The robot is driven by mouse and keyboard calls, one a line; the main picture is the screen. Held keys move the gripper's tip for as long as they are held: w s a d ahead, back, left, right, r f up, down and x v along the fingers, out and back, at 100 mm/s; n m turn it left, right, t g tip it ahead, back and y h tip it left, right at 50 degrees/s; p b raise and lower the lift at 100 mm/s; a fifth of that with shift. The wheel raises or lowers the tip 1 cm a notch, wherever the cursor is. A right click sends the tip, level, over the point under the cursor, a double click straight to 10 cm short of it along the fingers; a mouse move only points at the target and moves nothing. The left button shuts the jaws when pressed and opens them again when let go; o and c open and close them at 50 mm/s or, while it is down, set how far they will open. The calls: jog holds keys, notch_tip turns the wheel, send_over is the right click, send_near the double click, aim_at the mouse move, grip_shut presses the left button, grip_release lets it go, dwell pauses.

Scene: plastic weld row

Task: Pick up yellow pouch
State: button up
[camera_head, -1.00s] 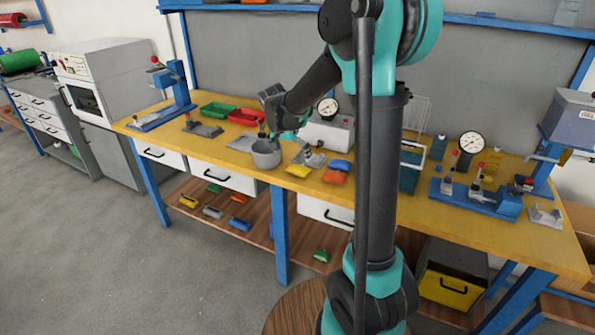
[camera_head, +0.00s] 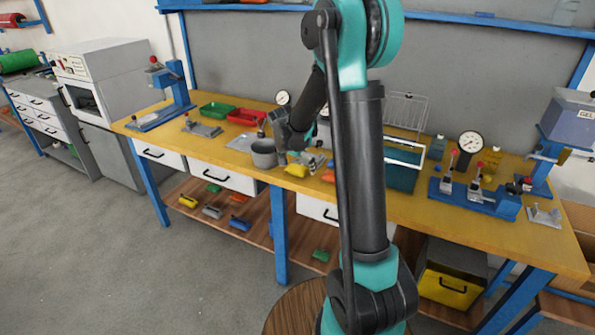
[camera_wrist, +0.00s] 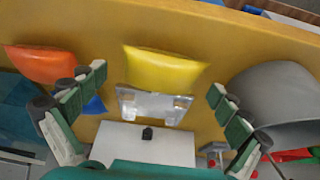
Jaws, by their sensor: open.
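The yellow pouch (camera_head: 297,170) lies on the yellow bench top near its front edge, just right of a grey cup. In the wrist view the pouch (camera_wrist: 165,67) is plump and lies ahead, between the directions of my two fingers. My gripper (camera_wrist: 157,82) is open, with its fingertips wide apart, one toward each side of the pouch. Nothing is held between the fingers. In the head view my gripper (camera_head: 298,152) is just behind and above the pouch, partly hidden by my arm.
The grey cup (camera_wrist: 285,95) is close to my right finger. An orange pouch (camera_wrist: 42,63) is left of the yellow one, with a blue pouch (camera_wrist: 95,105) partly hidden by my left finger. A shiny metal piece (camera_wrist: 153,106) lies close by the yellow pouch.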

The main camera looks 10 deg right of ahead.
aim_at(298, 166)
jog(key=c, duration=1)
jog(key=shift+c, duration=0.2)
notch_tip(298, 166, up, 20)
